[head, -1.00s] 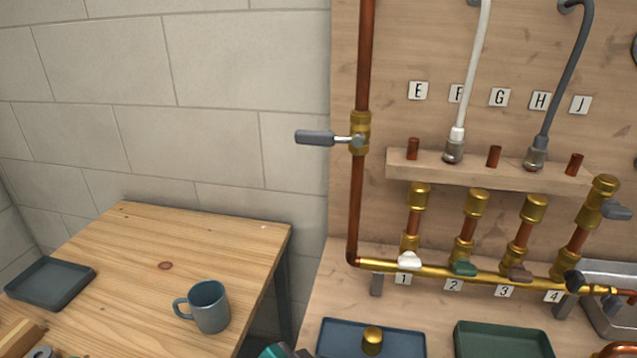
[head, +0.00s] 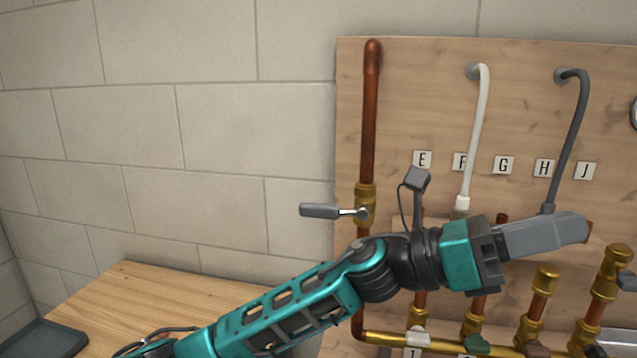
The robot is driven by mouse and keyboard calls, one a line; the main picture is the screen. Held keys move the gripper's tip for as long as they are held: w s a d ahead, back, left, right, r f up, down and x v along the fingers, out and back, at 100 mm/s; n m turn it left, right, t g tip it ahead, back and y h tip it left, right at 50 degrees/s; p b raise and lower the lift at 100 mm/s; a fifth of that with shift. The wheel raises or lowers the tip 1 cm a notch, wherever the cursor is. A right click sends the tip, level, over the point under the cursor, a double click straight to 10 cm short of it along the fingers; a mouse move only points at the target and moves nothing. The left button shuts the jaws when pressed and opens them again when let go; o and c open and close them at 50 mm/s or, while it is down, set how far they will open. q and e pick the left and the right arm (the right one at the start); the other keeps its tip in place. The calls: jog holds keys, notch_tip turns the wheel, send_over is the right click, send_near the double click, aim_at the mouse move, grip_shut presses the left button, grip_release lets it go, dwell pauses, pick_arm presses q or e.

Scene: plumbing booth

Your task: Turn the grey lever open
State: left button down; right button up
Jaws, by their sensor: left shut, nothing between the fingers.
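The grey lever (head: 320,211) sticks out horizontally to the left from a brass valve (head: 365,203) on the vertical copper pipe (head: 369,120). The lever lies across the pipe. My left gripper (head: 578,228) reaches in from the lower left and points right, in front of the pipe board. Its grey fingers are shut and empty. The fingertips are well to the right of the lever and apart from it. My left forearm passes below the lever and hides part of the pipe. My right gripper is not in view.
White hose (head: 477,130) and dark grey hose (head: 574,135) hang behind the gripper. A brass manifold (head: 381,338) has small valve handles, white (head: 416,338) and green (head: 477,343) among them. The wooden table (head: 110,296) stands lower left. The space left of the lever is free.

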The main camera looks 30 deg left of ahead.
pick_arm(q)
jog(key=s+d+m+g+y, duration=0.1)
jog(key=m+g+y, duration=0.1)
jog(key=m+g, duration=0.3)
jog(key=m+t+y, duration=0.5)
jog(key=m+y, duration=1)
jog(key=y, duration=0.6)
send_near(318, 205)
jog(key=x, duration=0.2)
jog(key=w+b+x, duration=0.1)
jog(key=x, duration=0.2)
jog(key=shift+w+f, duration=0.1)
jog(key=shift+w, duration=0.05)
jog(key=shift+f, duration=0.65)
jog(key=shift+a, duration=0.1)
